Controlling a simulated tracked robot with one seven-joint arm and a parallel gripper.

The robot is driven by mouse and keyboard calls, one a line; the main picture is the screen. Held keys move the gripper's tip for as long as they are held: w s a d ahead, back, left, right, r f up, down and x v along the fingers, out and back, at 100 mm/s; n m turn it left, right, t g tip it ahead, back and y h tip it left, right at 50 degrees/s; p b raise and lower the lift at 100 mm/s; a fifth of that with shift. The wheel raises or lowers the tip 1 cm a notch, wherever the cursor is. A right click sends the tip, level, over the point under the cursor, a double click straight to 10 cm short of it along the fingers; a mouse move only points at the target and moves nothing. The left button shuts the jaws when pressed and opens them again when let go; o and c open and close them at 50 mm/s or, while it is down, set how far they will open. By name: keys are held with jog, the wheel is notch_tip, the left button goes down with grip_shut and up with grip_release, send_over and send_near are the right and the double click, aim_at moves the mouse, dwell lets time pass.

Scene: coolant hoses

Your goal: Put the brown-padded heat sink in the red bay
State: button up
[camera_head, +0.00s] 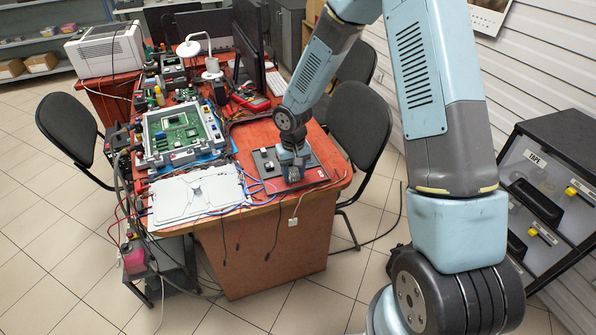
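My gripper (292,172) reaches down to a dark mat (318,177) at the right end of the red desk. Its fingers are small and dark here, so I cannot tell whether they are open or shut, or on what. A small black and light block (265,160) lies on the mat just left of my gripper. A green circuit board (180,130) sits in a pale grey frame further left. I cannot make out the brown-padded heat sink or a red bay at this size. My gripper may hide part of the mat.
A pale grey panel (196,193) lies at the desk's front left, with blue cables (253,190) beside it. Tools and a monitor (250,45) crowd the back. Black chairs (360,122) stand around the desk. A dark cabinet labelled TAPE (555,140) is at the right.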

aim_at(294, 175)
jog(key=o, duration=0.3)
jog(key=shift+o, duration=0.2)
notch_tip(294, 175, up, 12)
jog(key=shift+r, duration=0.2)
dwell(0.4)
jog(key=s+d+r+t, duration=0.2)
jog(key=s+d+r, duration=0.2)
jog(key=d+r, duration=0.5)
jog(key=s+d+r+m+t, duration=0.1)
jog(key=s+d+r, duration=0.4)
jog(key=s+r, duration=0.3)
jog(key=s+d+r+m+t, duration=0.2)
jog(key=s+d+r, duration=0.4)
jog(key=s+r, duration=0.3)
jog(key=s, duration=0.4)
jog(key=shift+s+t, duration=0.3)
